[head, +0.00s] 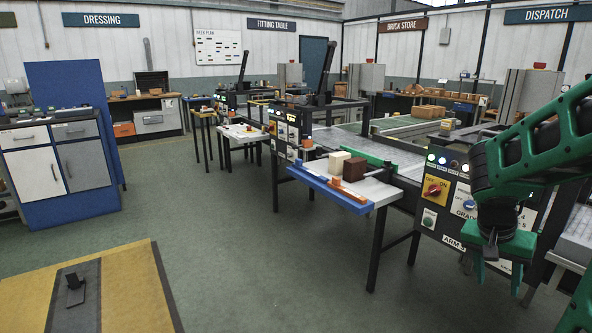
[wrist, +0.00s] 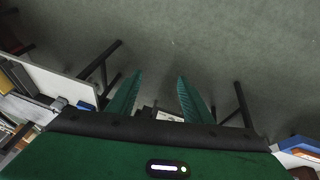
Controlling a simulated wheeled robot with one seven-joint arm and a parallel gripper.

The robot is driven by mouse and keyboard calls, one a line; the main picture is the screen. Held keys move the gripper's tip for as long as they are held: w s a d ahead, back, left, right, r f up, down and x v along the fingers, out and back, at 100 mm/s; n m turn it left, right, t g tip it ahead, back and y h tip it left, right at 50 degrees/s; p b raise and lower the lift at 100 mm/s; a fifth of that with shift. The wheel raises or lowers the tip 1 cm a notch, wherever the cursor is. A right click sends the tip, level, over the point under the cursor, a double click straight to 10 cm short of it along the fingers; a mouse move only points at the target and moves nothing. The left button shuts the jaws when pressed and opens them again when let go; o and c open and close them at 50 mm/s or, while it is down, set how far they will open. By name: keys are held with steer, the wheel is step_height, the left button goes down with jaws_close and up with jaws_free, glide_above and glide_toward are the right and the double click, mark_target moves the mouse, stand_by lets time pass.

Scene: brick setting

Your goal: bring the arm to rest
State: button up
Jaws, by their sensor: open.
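My green arm (head: 535,150) comes in from the right edge in the head view, bent with its end hanging down. My gripper (head: 497,272) points downward in front of the grey control panel and holds nothing. In the wrist view my gripper (wrist: 157,98) shows two green fingers spread apart, with bare floor beyond their tips.
The control panel (head: 437,190) with a red knob is close behind my gripper. A blue-edged side table (head: 335,192) bears a cream block (head: 340,162) and a brown block (head: 352,170). Green floor (head: 230,215) is clear mid-view.

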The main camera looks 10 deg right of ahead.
steer(key=s+a+r+n+y, duration=0.1)
steer(key=s+a+n+y, duration=0.3)
steer(key=s+a, duration=0.8)
steer(key=shift+a+r+n+y, duration=0.3)
steer(key=shift+a+r+n, duration=0.1)
steer(key=shift+a+n, duration=0.5)
steer(key=shift+s+a, duration=0.1)
